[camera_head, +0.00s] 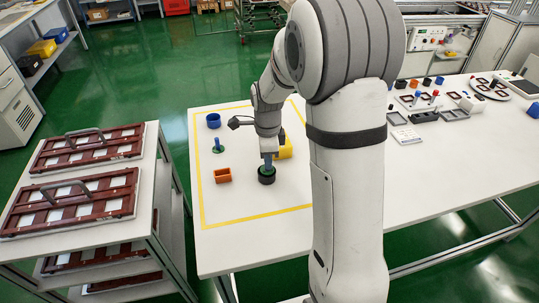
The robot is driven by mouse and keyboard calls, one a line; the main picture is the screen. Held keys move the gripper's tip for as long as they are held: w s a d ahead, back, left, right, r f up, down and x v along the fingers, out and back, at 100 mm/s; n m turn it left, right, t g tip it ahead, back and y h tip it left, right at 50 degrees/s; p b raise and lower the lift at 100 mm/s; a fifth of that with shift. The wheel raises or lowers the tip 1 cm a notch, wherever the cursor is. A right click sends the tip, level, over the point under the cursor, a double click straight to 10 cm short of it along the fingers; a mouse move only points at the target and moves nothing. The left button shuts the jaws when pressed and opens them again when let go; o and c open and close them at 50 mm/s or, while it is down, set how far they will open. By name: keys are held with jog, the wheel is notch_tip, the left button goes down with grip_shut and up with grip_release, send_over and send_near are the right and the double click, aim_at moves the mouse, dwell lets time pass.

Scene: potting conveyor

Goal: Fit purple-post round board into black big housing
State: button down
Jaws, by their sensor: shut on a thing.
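The black big housing (267,179) is a dark round cup standing on the white table inside the yellow-taped area. My gripper (267,163) points straight down over it, shut on the post of a round board. A little green of this board (266,171) shows at the housing's mouth, directly below the fingers. The post is mostly hidden and its colour is hard to tell. I cannot tell whether the board is in the housing or just above its rim.
A blue round housing (213,121), a green board with a blue post (218,146) and an orange square housing (222,175) stand left of my gripper. A yellow housing (284,148) is close behind right. Brown framed trays (68,200) lie on a cart at left. Front taped area is clear.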

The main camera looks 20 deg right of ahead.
jog(key=shift+f, duration=0.65)
jog(key=c, duration=1.4)
grip_release()
jog(key=shift+o, duration=0.2)
jog(key=shift+r, duration=0.1)
notch_tip(320, 180, up, 7)
jog(key=p, duration=0.4)
jog(key=shift+p, duration=0.35)
